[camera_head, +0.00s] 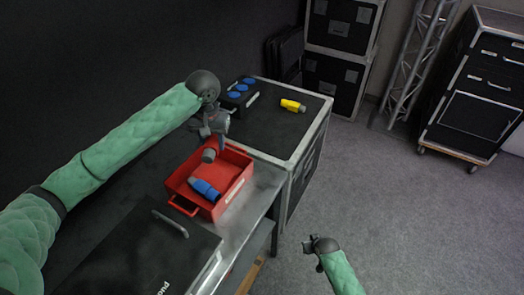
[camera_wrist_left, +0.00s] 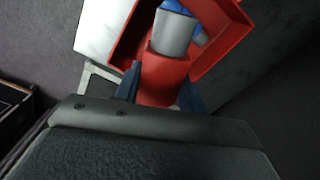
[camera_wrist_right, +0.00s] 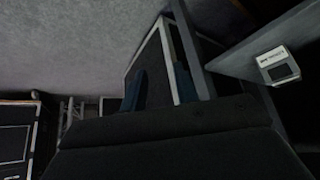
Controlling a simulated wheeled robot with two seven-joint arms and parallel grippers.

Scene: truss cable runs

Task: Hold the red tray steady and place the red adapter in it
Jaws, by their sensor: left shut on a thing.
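The red tray (camera_head: 240,183) sits on the grey bench top, its handle toward the lower left. My left gripper (camera_head: 213,141) is shut on the red adapter (camera_head: 212,148), which has a grey end. In the left wrist view the red adapter (camera_wrist_left: 167,75) sits between the fingers, over the tray (camera_wrist_left: 232,50). From these views I cannot tell whether it touches the tray. A blue adapter (camera_head: 205,190) with a grey end lies inside the tray. My right gripper (camera_head: 318,245) is away from the tray at lower right, its fingers apart and empty in the right wrist view (camera_wrist_right: 160,88).
A yellow adapter (camera_head: 293,105) and a black box with blue sockets (camera_head: 240,92) are on the black case top (camera_head: 270,130) behind the tray. A black lidded case (camera_head: 135,255) stands in front. Stacked cases, a truss and a wheeled drawer case (camera_head: 480,95) stand farther back. Floor at right is clear.

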